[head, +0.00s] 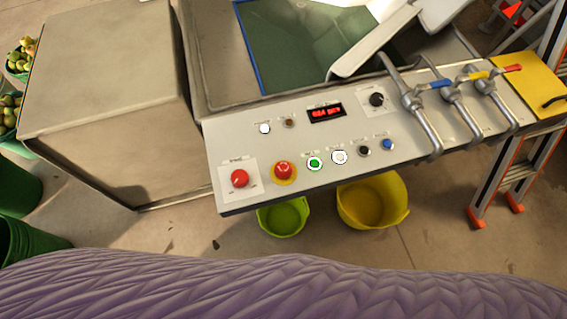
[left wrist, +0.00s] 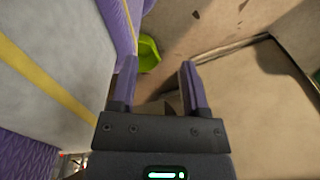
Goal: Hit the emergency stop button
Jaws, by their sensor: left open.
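The emergency stop button (head: 284,170) is a red mushroom head on a yellow ring. It sits on the front left part of the grey control panel (head: 232,145) in the head view. A second red knob (head: 239,178) on a white plate is just left of it. My left gripper (left wrist: 158,68) shows in the left wrist view, with its two purple fingers apart and nothing between them touching. It is not in the head view, and the button is not in the left wrist view. My right gripper is in neither view.
Green and white buttons (head: 315,163) and small knobs line the panel right of the stop button. Levered pipes (head: 418,105) stand at the panel's right. A beige cabinet (head: 100,80) stands left. Green (head: 283,219) and yellow (head: 372,203) buckets are below the panel.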

